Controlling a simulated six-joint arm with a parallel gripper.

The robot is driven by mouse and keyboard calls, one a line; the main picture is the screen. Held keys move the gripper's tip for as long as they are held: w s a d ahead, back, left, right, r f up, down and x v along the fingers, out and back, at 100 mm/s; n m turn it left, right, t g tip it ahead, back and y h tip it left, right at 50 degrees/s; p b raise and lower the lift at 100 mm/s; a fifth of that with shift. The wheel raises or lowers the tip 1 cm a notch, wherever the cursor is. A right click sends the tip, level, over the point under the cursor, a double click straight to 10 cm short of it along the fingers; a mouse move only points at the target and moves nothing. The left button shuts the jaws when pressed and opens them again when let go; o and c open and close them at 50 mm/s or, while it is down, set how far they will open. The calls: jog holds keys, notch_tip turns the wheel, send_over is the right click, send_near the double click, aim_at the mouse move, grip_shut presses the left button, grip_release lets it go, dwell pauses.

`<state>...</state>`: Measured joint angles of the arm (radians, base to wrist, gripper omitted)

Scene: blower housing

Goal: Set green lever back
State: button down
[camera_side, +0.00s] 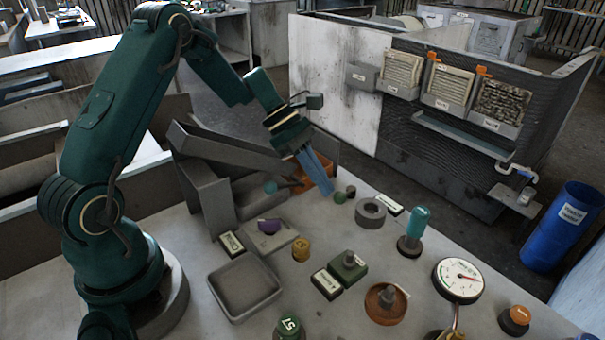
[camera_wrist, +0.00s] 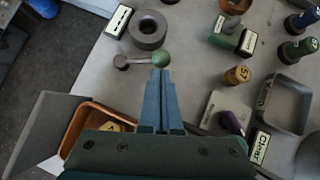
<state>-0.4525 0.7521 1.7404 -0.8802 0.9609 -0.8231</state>
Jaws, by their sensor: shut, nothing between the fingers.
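A small lever with a green ball knob (camera_side: 340,197) lies near the far edge of the table. In the wrist view its green knob (camera_wrist: 162,58) is at the right end of a short arm, and its round brown pivot (camera_wrist: 121,62) is at the left. My gripper (camera_side: 328,190) is shut and empty, pointing down with blue fingers. In the wrist view its fingertips (camera_wrist: 160,73) are right at the near side of the green knob. I cannot tell whether they touch it.
A grey ring (camera_side: 371,213) and a label plate (camera_side: 389,204) lie beyond the lever. An orange bin (camera_wrist: 92,115) is beside my fingers. A purple knob (camera_side: 269,226), yellow knob (camera_side: 301,248) and grey tray (camera_side: 243,288) stand nearer.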

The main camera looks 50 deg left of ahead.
jog(key=shift+s+d, duration=0.1)
jog(key=shift+d, duration=0.9)
